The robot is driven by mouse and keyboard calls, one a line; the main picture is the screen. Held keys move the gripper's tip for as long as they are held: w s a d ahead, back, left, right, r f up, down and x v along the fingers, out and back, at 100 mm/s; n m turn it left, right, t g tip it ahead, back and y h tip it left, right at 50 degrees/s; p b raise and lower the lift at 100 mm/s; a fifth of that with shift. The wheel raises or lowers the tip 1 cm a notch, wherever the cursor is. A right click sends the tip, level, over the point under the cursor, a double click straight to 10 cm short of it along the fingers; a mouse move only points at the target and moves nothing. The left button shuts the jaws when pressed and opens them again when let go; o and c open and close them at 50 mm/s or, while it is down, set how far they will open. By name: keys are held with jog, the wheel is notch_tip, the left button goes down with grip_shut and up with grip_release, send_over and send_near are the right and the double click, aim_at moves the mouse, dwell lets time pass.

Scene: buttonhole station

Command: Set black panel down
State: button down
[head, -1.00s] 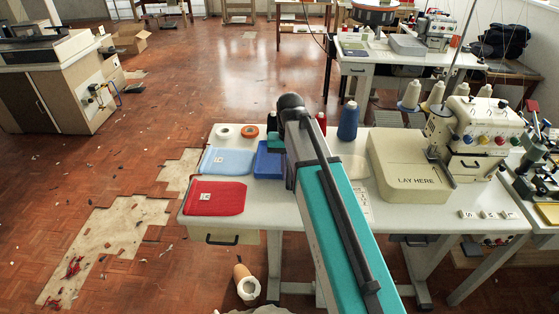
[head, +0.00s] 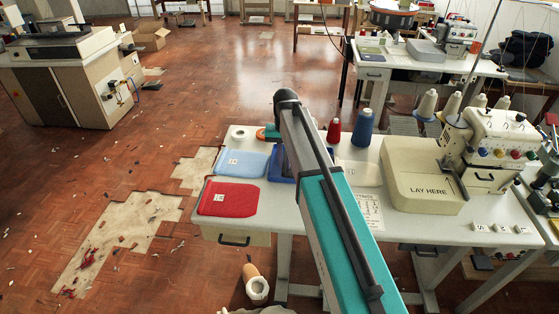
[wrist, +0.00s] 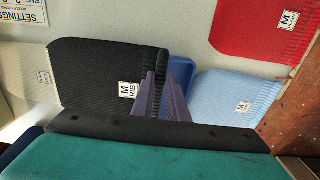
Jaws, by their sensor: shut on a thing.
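The black panel (wrist: 85,75) shows in the wrist view as a dark ribbed-edge piece with a white label reading M RIB. My gripper (wrist: 164,82) is shut on its ribbed edge, at the panel's right side in that view. How far the panel is above the table cannot be told. In the head view my arm hides the gripper and the black panel. The sewing machine's cream plate marked LAY HERE (head: 422,183) is at the right of the white table (head: 320,222).
A red panel (head: 228,199) and a light blue panel (head: 243,163) lie at the table's left. A blue tray (head: 283,169) is beside them, partly behind my arm. A printed card (head: 369,211) lies left of the plate.

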jog(key=shift+w+a+f+p, duration=0.15)
jog(key=shift+w+a, duration=0.2)
jog(key=shift+w, duration=0.4)
jog(key=shift+w+a+p, duration=0.2)
jog(key=shift+w+a, duration=0.2)
jog(key=shift+w, duration=0.3)
jog(key=shift+w+a+f+p, duration=0.15)
jog(key=shift+w+a, duration=0.2)
jog(key=shift+w, duration=0.4)
jog(key=shift+r, duration=0.1)
jog(key=shift+f+p, duration=0.7)
jog(key=shift+f, duration=1.1)
jog(key=c, duration=2)
grip_release()
jog(key=shift+r, duration=0.1)
